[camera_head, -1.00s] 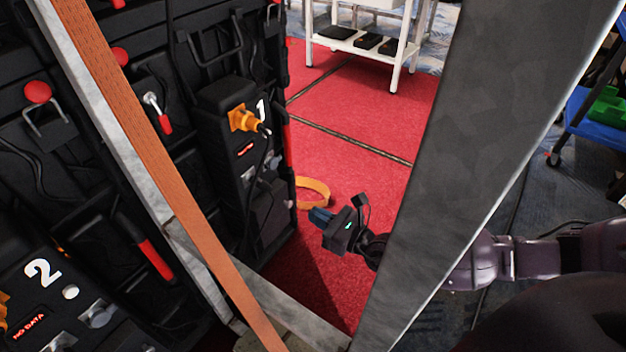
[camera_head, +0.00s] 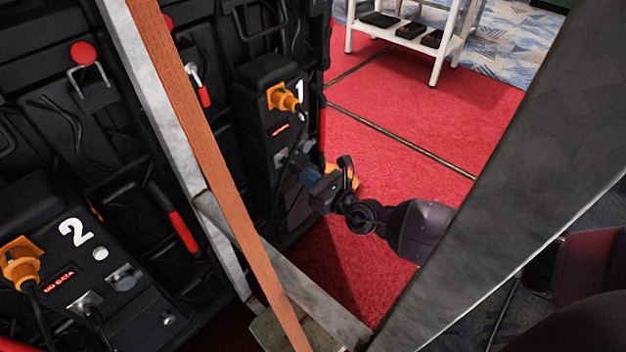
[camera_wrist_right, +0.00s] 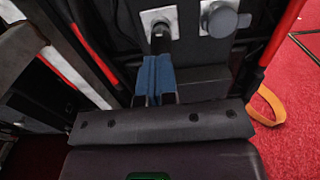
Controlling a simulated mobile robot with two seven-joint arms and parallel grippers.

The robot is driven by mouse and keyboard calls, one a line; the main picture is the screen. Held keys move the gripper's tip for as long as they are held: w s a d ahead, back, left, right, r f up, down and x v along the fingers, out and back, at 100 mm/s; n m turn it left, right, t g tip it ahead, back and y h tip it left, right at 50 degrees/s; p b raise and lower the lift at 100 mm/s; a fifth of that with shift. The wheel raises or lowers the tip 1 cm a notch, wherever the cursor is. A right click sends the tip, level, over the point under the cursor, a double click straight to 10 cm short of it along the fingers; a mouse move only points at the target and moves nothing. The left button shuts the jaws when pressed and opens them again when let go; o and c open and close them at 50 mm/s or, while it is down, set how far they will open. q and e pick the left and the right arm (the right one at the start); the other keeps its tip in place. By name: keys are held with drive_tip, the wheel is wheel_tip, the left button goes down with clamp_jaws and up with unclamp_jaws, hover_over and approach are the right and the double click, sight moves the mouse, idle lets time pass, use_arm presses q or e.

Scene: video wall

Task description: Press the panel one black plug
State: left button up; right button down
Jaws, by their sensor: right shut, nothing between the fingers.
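Panel one (camera_head: 262,110) is a black unit marked with a white "1", left of centre in the head view. In the right wrist view a black plug (camera_wrist_right: 160,40) sits at a light metal socket plate (camera_wrist_right: 150,17). The plug is hard to make out in the head view. My right gripper (camera_head: 306,175) is at the lower part of panel one, its blue fingers pointing to the panel. The fingers show in the right wrist view (camera_wrist_right: 155,72), shut and empty, just in front of the plug. I cannot tell whether they touch it. My left gripper is out of view.
An orange plug (camera_head: 284,97) is on panel one. Panel two (camera_head: 60,255) is at lower left. A frame with an orange-brown strip (camera_head: 205,150) and a wide grey beam (camera_head: 500,165) stand in front. An orange loop (camera_wrist_right: 268,108) lies on the red floor. A white rack (camera_head: 435,62) stands behind.

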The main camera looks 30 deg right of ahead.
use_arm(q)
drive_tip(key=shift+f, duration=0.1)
use_arm(e)
drive_tip(key=shift+w, duration=0.1)
use_arm(q)
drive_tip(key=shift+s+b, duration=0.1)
drive_tip(key=shift+b, duration=0.3)
use_arm(e)
drive_tip(key=shift+x, duration=0.75)
drive_tip(key=shift+r, duration=0.1)
